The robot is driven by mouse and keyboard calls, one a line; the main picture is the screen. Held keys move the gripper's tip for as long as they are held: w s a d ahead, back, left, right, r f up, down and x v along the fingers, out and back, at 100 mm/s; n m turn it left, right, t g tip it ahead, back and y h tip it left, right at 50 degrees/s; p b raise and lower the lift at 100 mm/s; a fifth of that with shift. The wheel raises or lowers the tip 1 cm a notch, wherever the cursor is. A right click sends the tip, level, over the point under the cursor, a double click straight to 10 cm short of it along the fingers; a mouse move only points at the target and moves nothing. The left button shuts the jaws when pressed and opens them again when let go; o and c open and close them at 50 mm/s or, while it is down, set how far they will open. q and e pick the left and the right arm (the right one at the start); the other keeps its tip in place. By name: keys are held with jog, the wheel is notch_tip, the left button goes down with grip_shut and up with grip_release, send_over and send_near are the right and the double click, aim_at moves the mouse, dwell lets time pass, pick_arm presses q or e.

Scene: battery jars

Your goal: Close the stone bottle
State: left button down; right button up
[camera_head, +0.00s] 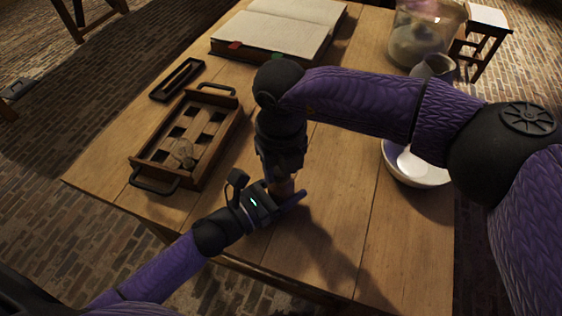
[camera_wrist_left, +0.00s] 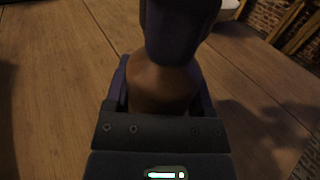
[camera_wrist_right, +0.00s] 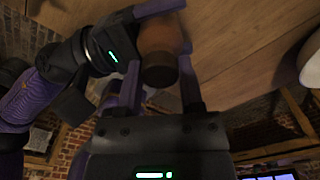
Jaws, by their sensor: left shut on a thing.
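The brown stone bottle (camera_head: 284,187) stands near the table's front edge, mostly hidden by my grippers in the head view. My left gripper (camera_head: 281,200) is shut on its body; the left wrist view shows the bottle (camera_wrist_left: 160,88) between the fingers. My right gripper (camera_head: 283,176) points down over the bottle from above. In the right wrist view the bottle's brown top (camera_wrist_right: 160,70) lies between the right fingers. I cannot tell whether they grip it, or whether a stopper is in the mouth.
A wooden tray (camera_head: 222,100) with square holes and a small glass item stands at left, beside a narrow black tray (camera_head: 178,80). An open book (camera_head: 283,33) lies behind. A glass jar (camera_head: 416,38), a small jug (camera_head: 435,66) and a white bowl (camera_head: 418,181) are at right.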

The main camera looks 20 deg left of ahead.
jog(key=o, duration=0.5)
notch_tip(320, 180, up, 12)
dwell(0.3)
pick_arm(q)
grip_release()
jog(key=shift+s+a, duration=0.1)
